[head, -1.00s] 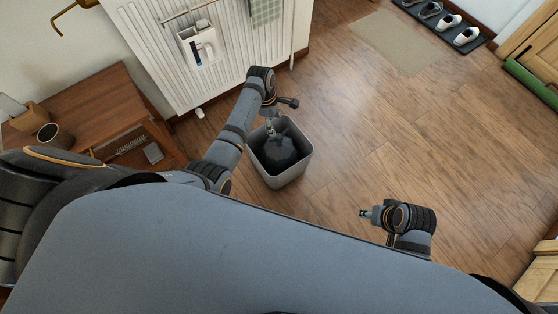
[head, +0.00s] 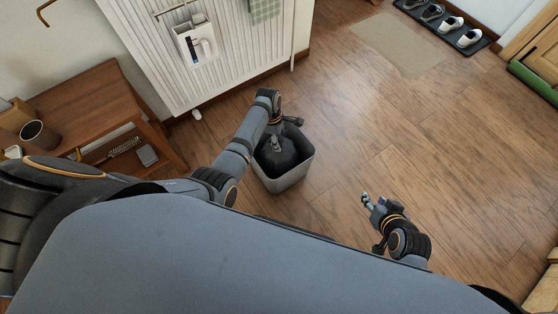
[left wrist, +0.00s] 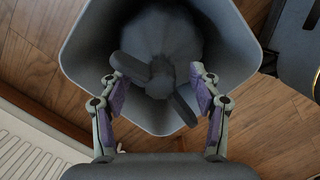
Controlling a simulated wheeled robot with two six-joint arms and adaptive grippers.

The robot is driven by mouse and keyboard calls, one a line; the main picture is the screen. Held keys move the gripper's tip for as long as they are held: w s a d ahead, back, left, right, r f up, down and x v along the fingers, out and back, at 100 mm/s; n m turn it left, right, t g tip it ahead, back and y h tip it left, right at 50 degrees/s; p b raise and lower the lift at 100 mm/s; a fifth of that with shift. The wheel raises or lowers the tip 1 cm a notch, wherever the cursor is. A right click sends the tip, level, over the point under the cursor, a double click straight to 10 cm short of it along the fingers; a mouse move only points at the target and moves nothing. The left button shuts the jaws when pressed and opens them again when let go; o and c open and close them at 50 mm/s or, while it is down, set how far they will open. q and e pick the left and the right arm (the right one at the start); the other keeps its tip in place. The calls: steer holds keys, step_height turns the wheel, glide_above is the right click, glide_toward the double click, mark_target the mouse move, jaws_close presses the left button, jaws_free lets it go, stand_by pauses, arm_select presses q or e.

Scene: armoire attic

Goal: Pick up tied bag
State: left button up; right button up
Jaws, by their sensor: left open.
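The tied bag (head: 284,158) is dark grey and sits inside a light grey open bin (head: 290,181) on the floor. In the left wrist view the bag's knot and its loose ends (left wrist: 158,84) point up toward the camera, with the bag's body (left wrist: 160,35) behind them in the bin. My left gripper (head: 277,144) is over the bin, pointing down. Its open fingers (left wrist: 157,76) lie on either side of the knot, not closed on it. My right gripper (head: 367,199) is over the floor to the right of the bin, away from the bag; its jaws are too small to read.
A white slatted radiator cover (head: 205,55) stands behind the bin. A wooden desk (head: 90,100) with a cup (head: 38,135) is at the left. A beige mat (head: 395,43) and a shoe tray (head: 474,40) lie farther off. The floor right of the bin is clear.

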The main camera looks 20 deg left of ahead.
arm_select(q)
steer(key=shift+f, duration=0.15)
jaws_close()
stand_by(0.4)
